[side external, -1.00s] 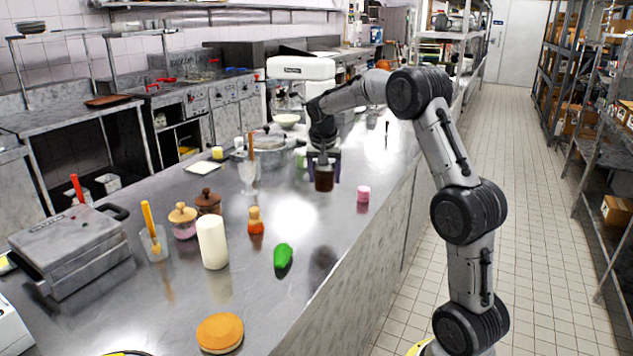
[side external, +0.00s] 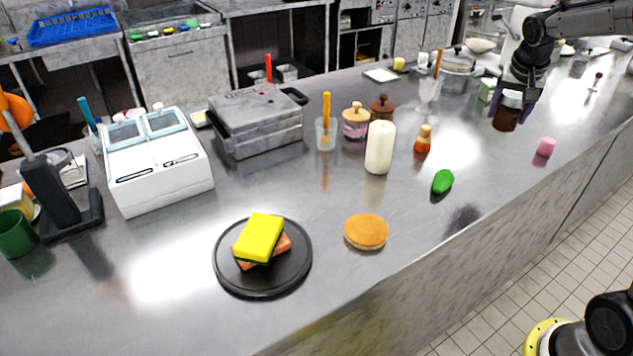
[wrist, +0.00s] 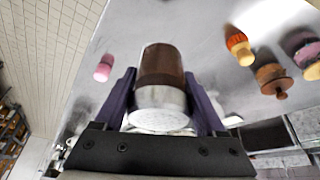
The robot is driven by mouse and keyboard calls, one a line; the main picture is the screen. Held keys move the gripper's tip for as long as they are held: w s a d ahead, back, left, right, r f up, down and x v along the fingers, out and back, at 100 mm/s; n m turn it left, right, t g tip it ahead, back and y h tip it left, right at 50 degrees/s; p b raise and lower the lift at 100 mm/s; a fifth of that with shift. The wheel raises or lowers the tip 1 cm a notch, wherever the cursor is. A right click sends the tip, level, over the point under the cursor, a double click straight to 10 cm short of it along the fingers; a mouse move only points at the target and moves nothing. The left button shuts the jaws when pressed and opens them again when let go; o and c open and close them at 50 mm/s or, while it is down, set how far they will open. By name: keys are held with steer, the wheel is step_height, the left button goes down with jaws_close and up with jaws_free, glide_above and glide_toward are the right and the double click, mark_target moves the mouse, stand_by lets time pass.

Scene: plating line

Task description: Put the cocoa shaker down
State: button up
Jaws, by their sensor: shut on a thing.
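The cocoa shaker (side external: 506,112) is a dark brown jar with a pale top, seen at the far right of the side view. My gripper (side external: 515,97) is shut on it, with one purple finger on each side. In the wrist view the shaker (wrist: 160,85) sits between the two fingers of my gripper (wrist: 160,100), its pale silvery end toward the camera. The shaker appears upright or slightly tilted. I cannot tell whether its base touches the steel counter (side external: 330,200).
A pink cylinder (side external: 545,147) stands right of the shaker. A small orange bottle (side external: 423,139), a green item (side external: 442,181) and a white cylinder (side external: 379,147) stand to its left. The counter in front is clear.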

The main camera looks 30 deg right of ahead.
steer(key=w+a+n+t+y, duration=0.1)
steer(key=w+a+n, duration=0.25)
steer(key=a, duration=0.55)
steer(key=w+a+n+t+y, duration=0.15)
steer(key=w+a, duration=0.25)
steer(key=a, duration=0.5)
steer(key=a+n+y, duration=0.2)
steer(key=a+n, duration=0.4)
steer(key=a, duration=1.4)
steer(key=shift+h, duration=0.25)
steer(key=w+a+f, duration=0.1)
steer(key=w+f, duration=0.1)
steer(key=w, duration=0.2)
steer(key=w+a+f, duration=0.1)
steer(key=w+f, duration=0.2)
steer(key=w, duration=0.1)
steer(key=w+a+f, duration=0.2)
steer(key=w+f, duration=0.1)
steer(key=shift+w+a+f, duration=0.1)
steer(key=shift+w+f, duration=0.15)
steer(key=shift+w, duration=0.15)
steer(key=shift+w+a+f, duration=0.15)
steer(key=shift+w+f, duration=0.35)
steer(key=shift+f, duration=0.1)
steer(key=shift+w+f, duration=0.1)
steer(key=shift+f, duration=1.5)
steer(key=shift+f, duration=0.1)
steer(key=o, duration=1.5)
steer(key=shift+f+g, duration=0.1)
steer(key=shift+g, duration=0.15)
